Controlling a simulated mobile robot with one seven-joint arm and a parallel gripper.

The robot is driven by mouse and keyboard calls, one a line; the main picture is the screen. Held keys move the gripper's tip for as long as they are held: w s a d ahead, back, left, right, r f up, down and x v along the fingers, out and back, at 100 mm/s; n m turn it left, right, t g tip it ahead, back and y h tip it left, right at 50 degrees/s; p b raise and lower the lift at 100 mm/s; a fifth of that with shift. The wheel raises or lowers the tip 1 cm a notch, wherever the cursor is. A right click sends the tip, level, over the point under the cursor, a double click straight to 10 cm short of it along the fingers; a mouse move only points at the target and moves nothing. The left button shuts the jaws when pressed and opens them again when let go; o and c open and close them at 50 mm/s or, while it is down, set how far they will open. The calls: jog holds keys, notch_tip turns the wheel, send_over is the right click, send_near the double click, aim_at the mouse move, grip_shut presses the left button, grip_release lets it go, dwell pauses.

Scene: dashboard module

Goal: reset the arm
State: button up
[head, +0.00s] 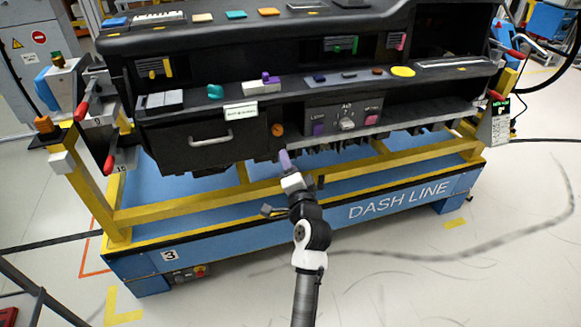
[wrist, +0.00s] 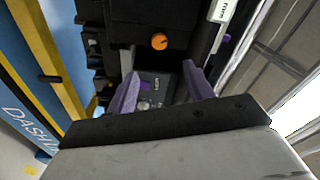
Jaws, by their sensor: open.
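My gripper (head: 285,160) is in front of the lower edge of the black dashboard module (head: 180,130), below the orange knob (head: 277,129). In the wrist view my gripper (wrist: 160,88) has its two purple fingers spread apart, with nothing held between them. Between the fingers, a small control panel (wrist: 150,88) with a knob shows behind. The orange knob also shows in the wrist view (wrist: 159,41), beyond the fingertips. My arm reaches up from the bottom of the head view.
A blue and yellow stand (head: 400,201) marked DASH LINE carries the dashboard. A handled drawer (head: 195,151) is left of my gripper. Red-handled clamps (head: 108,163) stick out at the left end.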

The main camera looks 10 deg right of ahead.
jog(key=shift+s, duration=0.4)
